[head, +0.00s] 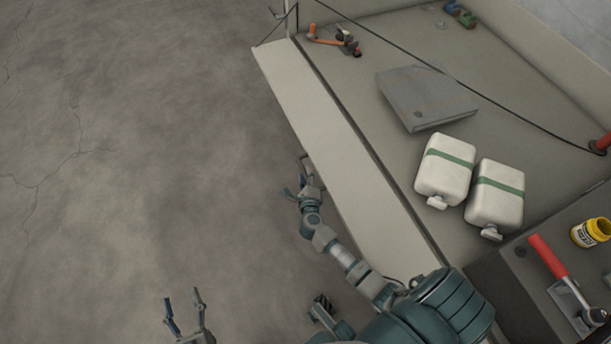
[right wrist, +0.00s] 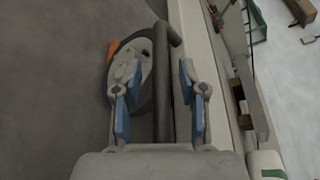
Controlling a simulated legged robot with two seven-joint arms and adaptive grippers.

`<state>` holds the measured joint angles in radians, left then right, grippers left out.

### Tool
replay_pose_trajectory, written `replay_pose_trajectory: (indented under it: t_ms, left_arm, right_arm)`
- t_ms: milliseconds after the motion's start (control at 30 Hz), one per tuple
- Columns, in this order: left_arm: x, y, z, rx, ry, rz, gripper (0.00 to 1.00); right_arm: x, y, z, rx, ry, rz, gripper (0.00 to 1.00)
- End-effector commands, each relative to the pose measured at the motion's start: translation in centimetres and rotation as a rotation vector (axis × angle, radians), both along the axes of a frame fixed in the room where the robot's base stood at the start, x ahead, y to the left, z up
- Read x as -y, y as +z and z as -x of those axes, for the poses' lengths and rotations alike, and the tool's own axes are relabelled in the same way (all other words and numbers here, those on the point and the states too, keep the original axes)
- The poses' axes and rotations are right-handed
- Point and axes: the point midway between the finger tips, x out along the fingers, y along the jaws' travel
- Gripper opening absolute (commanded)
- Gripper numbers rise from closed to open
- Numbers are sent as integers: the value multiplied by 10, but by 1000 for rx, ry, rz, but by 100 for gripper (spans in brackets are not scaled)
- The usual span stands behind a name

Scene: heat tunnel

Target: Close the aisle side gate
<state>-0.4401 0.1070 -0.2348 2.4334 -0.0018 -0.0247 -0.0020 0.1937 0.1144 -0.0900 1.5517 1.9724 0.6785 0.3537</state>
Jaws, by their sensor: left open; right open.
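The gate appears to be the long pale panel (head: 330,140) along the left side of the grey bed. It stands out from the bed edge over the floor side; its exact tilt is hard to tell. My right gripper (head: 299,186) is open at the panel's outer edge, about midway along it. In the right wrist view, its blue-padded fingers (right wrist: 160,85) stand on both sides of a dark bar (right wrist: 163,45), apparently a handle. A round grey part with an orange patch (right wrist: 128,65) is beside the bar. My left gripper (head: 182,299) is open and empty over the floor.
On the bed are two white canisters (head: 445,168) with green bands, a grey slab (head: 425,95) and an orange tool (head: 325,40). A red lever (head: 547,256) and yellow jar (head: 591,232) are at lower right. The concrete floor (head: 130,150) at left is clear.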

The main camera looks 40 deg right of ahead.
Motion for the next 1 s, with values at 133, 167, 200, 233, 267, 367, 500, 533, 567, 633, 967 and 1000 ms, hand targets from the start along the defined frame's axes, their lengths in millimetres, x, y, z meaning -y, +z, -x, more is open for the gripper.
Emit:
replay_pose_trajectory:
  t_ms: [133,167,200,233,267,367,500,533,567,633,967,1000]
  left_arm:
    - [0,-1,-1,-2,0,0,57]
    - [0,-1,-1,-3,0,0,57]
    - [0,-1,-2,-4,0,0,57]
    - [0,-1,-2,-4,0,0,57]
    - [0,-1,-2,-4,1,0,57]
    - [0,-2,-2,-4,1,0,57]
    - [0,-1,-2,-5,1,0,57]
    - [0,-1,-2,-5,1,0,57]
    - [0,-1,-2,-7,1,-2,57]
    - [0,-2,-2,-19,0,-6,57]
    - [-5,-22,0,-162,1,-48,57]
    - [-5,-23,0,-173,1,-51,57]
  right_arm:
    - [-1,0,0,0,0,0,26]
    - [-1,0,0,0,0,0,19]
    - [-1,0,0,-1,0,1,9]
    - [-1,0,0,-1,0,1,1]
    - [-1,0,0,-1,0,1,0]
    - [-2,0,0,0,1,1,0]
    - [-3,0,0,0,4,0,0]
    - [-3,1,0,0,4,-1,0]
    - [-3,1,0,0,4,-2,0]
    - [-4,2,0,2,5,-5,0]
    - [-5,10,0,10,6,-27,0]
    - [-5,11,0,11,7,-29,0]
